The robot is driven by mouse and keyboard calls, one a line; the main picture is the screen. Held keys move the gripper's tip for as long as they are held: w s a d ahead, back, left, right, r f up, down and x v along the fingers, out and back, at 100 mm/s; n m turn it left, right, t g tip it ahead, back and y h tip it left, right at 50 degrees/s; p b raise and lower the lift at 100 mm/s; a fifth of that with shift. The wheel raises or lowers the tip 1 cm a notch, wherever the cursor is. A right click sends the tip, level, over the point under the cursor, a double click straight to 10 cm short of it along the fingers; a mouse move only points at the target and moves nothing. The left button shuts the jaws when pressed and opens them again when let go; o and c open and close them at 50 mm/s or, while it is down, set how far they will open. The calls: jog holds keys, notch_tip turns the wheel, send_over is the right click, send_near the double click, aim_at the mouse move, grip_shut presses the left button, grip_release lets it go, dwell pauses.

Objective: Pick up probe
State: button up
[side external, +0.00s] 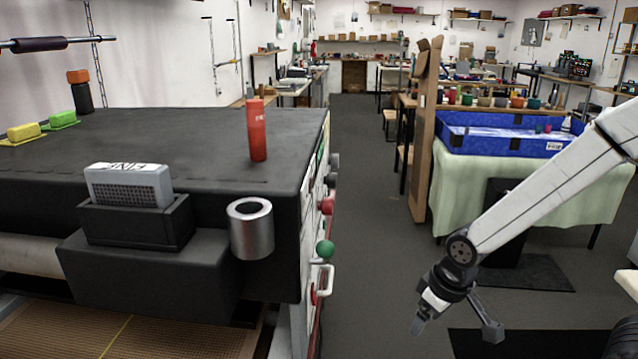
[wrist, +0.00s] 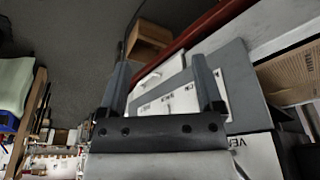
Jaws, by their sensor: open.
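My gripper (side external: 456,328) hangs low over the aisle at the lower right of the side external view, to the right of the black-topped bench. It is open, with its two fingers spread and nothing between them. In the wrist view, my gripper (wrist: 163,92) shows both fingers apart in front of a grey panel with a white label. No object is clearly a probe. A red upright cylinder (side external: 257,131) stands on the bench top near its right edge. A metal cup-like holder (side external: 251,228) is on the bench's front, and its inside looks dark. My gripper is well apart from both.
The black bench (side external: 200,150) fills the left, with knobs on its right side. A grey box (side external: 130,186) sits in a black holder. Yellow and green blocks (side external: 60,119) lie at the far left. A blue tray (side external: 480,138) stands on a cloth-covered table.

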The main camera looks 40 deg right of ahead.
jog(key=w+a+r+m+t+y, duration=0.1)
jog(key=w+r+m+t, duration=0.1)
jog(key=w+r+m, duration=0.5)
jog(key=w+a+r+m+t+y, duration=0.2)
jog(key=w+r+m+t, duration=0.1)
jog(key=w+r+m, duration=0.5)
jog(key=w+a+r+m+t+y, duration=0.1)
jog(key=w+r+m+t, duration=0.1)
jog(key=w+r+m, duration=0.5)
jog(key=shift+w+a+r+m+t+y, duration=0.1)
jog(key=shift+w+r+m+t+y, duration=0.1)
jog(key=shift+r, duration=1.1)
jog(key=shift+w+a+r+m+t+y, duration=0.1)
jog(key=shift+r+t+y, duration=0.1)
jog(key=shift+r, duration=1.05)
jog(key=m+y, duration=0.3)
jog(key=m, duration=0.3)
send_near(255, 107)
notch_tip(255, 107, down, 4)
jog(key=w, duration=0.3)
jog(key=shift+a+r+t, duration=0.2)
jog(key=shift+a+t, duration=0.1)
jog(key=shift+t, duration=0.1)
jog(key=shift+x, duration=1.3)
jog(key=shift+f, duration=0.1)
